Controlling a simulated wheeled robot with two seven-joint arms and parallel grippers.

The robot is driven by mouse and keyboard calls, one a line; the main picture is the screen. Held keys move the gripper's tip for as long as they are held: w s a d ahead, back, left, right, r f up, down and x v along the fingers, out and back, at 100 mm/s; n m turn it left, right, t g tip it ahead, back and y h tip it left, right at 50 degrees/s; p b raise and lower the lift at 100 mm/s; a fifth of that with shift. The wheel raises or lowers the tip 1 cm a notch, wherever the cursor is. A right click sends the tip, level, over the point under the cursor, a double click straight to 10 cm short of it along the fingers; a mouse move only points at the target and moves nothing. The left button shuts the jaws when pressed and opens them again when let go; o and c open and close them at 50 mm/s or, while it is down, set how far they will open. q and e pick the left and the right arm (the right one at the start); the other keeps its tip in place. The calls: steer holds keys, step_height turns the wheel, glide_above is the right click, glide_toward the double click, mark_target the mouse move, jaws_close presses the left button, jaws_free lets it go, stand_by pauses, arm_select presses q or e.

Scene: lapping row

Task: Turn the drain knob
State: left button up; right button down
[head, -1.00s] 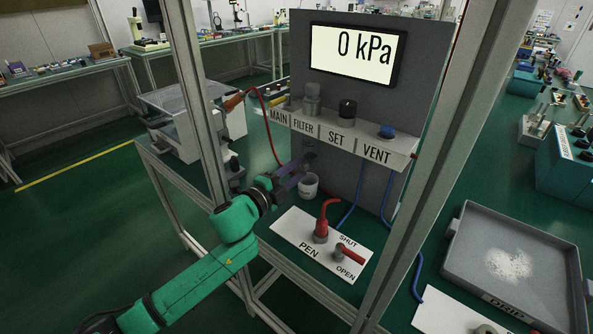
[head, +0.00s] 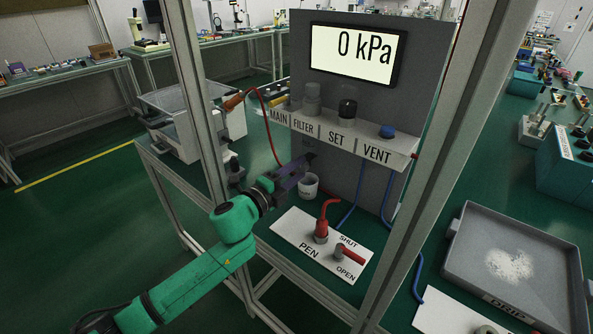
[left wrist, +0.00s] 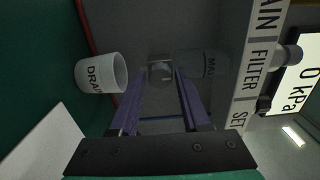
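A small grey round knob (left wrist: 160,72) shows in the left wrist view, on the underside of a dark translucent bowl with lettering (left wrist: 205,66). My left gripper (left wrist: 161,78) has its two purple fingers apart, one on each side of the knob at the tips. I cannot tell whether they touch it. In the head view my left gripper (head: 304,163) is below the shelf labelled MAIN, FILTER, SET and VENT (head: 322,133), and the knob is hidden there. A white cup (head: 309,187) stands just under the gripper; it reads DRA... in the left wrist view (left wrist: 101,74). My right gripper is out of view.
A grey panel with a 0 kPa display (head: 357,55) rises behind the shelf. A white plate (head: 295,225) with red PEN valve handles lies below. Metal frame posts (head: 205,85) stand on both sides. A grey tray (head: 465,255) with white powder is at right.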

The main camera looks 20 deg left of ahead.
arm_select(q)
steer(key=shift+o, duration=0.7)
steer(key=b+v, duration=0.1)
steer(key=v, duration=1.3)
steer(key=shift+s, duration=0.3)
